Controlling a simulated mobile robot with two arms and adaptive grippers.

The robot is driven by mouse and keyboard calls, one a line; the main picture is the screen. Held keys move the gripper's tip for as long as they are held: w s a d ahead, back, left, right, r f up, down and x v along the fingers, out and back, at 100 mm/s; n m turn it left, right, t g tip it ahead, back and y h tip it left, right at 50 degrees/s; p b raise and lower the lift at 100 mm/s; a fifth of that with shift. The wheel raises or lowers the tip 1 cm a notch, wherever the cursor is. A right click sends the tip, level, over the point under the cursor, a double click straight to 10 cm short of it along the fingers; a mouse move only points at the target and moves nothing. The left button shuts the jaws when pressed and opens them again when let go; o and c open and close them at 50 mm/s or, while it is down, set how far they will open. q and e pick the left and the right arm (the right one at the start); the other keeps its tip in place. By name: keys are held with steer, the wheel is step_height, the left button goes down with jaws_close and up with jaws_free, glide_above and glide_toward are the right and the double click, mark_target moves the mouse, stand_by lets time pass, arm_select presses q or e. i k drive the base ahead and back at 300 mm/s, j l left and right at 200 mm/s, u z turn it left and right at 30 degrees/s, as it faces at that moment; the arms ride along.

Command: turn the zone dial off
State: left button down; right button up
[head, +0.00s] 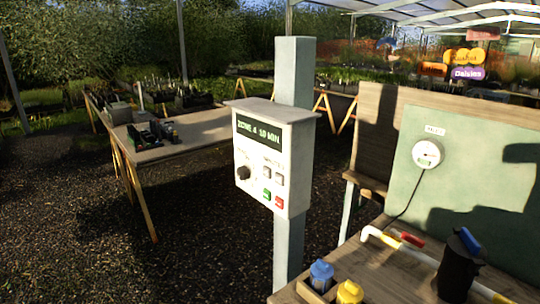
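The control box (272,150) is pale and mounted on a grey post (293,75) in the middle of the head view. Its lit display (258,132) appears to read "ZONE A 10 MIN". The black round dial (243,172) is at the left of its front face, under a small label too small to read. The dial's pointer position cannot be made out. Two grey buttons (272,175), a green button (266,194) and a red button (279,201) are right of the dial. Neither of my grippers shows, and nothing touches the box.
A wooden bench (385,275) at lower right holds a blue-topped bottle (321,275), a yellow-topped bottle (349,292), a white pipe (415,253) and a dark container (460,268). A round white device (427,153) is on the green board (480,175). Gravel left of the post is clear.

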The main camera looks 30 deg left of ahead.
mark_target(243, 172)
steer(key=u, duration=0.4)
steer(key=k+j+u, duration=0.1)
steer(key=j+u, duration=1)
steer(key=j, duration=1.3)
steer(key=i+l, duration=0.1)
steer(key=l, duration=0.65)
steer(key=i+l, duration=0.15)
steer(key=l, duration=0.25)
